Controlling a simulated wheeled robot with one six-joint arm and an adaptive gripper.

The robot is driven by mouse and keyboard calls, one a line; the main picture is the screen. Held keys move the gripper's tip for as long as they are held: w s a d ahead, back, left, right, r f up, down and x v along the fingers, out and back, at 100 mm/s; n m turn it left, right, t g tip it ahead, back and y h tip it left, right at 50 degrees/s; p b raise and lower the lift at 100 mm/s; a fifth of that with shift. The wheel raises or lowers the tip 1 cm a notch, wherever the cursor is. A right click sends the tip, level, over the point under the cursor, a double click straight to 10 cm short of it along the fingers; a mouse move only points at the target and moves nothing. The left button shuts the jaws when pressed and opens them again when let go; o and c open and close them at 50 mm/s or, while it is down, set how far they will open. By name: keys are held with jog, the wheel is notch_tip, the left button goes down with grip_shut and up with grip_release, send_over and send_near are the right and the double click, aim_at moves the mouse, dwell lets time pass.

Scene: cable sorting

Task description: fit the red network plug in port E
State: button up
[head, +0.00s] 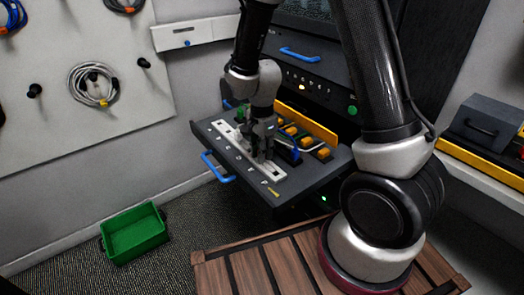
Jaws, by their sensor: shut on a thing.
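A long pale port strip (227,132) lies along the pulled-out dark drawer (288,187). Small marks run along its front side, too small to read, so I cannot tell which port is E. My gripper (261,157) points down over the right half of the strip, with its fingertips at or just above it. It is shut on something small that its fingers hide. I cannot make out the red network plug or its colour anywhere in view.
Behind the strip lie several orange blocks (291,131), a blue piece (296,154) and cables, with a yellow bar (306,122) behind them. A blue handle (217,167) juts from the drawer front. A green bin (135,232) stands on the floor at left.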

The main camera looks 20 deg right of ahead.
jog(key=shift+f, duration=0.4)
dwell(0.4)
jog(key=o, duration=1.5)
jog(key=shift+r, duration=3.55)
